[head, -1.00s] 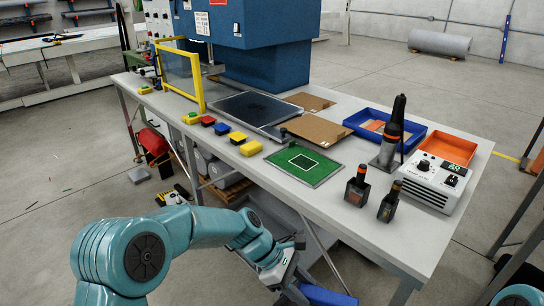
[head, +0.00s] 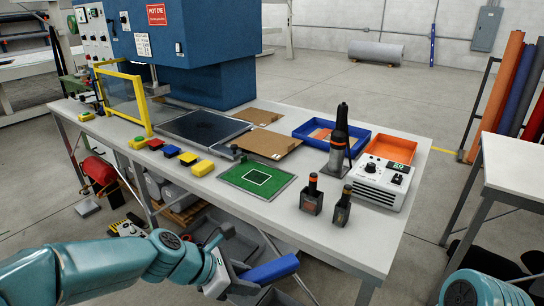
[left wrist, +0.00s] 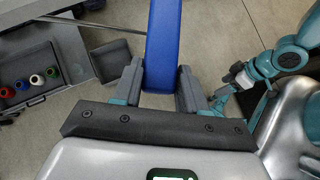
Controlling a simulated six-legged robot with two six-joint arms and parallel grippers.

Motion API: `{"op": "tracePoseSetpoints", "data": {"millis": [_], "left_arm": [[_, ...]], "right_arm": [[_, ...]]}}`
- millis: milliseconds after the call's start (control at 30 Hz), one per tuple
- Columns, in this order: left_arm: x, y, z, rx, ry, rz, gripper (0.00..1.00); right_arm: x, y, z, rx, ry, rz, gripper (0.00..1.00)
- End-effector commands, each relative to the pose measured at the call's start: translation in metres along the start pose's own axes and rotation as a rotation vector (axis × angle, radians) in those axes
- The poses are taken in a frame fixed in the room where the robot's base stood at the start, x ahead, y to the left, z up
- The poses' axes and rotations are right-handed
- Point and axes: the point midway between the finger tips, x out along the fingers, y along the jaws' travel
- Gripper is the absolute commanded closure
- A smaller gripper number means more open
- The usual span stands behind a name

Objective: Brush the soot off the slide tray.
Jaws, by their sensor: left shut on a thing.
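The slide tray (head: 203,126) is a flat, grey-framed tray with a dark surface. It lies on the workbench in front of the blue machine. In the head view my left gripper (head: 246,275) is below the bench's front edge, low and apart from the tray. It is shut on a blue block-like thing (head: 271,268), which also shows between the fingers in the left wrist view (left wrist: 163,45). Whether it has bristles is hidden. My right arm shows at the right of the left wrist view; its gripper is too small there to read.
A yellow-framed guard (head: 118,99) stands left of the tray. A second table (head: 515,165) is at right.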

Motion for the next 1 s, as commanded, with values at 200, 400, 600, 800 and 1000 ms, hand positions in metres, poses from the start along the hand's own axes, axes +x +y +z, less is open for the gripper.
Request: {"op": "tracePoseSetpoints", "data": {"millis": [200,400,600,800,1000], "left_arm": [[-0.028,0.023,-0.035,-0.35,0.001,0.345,0.89],[-0.042,0.035,-0.067,-0.547,0.0,0.545,0.89],[-0.059,0.05,-0.094,-0.736,-0.002,0.735,0.89],[-0.072,0.043,-0.103,-0.799,-0.001,0.798,0.89],[-0.076,0.032,-0.107,-0.804,-0.002,0.804,0.89]], "right_arm": [[0.0,0.0,0.0,0.0,0.0,0.0,0.28],[0.0,0.0,0.0,0.0,0.0,0.0,0.28],[0.0,0.0,0.0,0.0,0.0,0.0,0.28],[0.0,0.0,0.0,0.0,0.0,0.0,0.28],[0.0,0.0,0.0,0.0,0.0,0.0,0.57]]}}
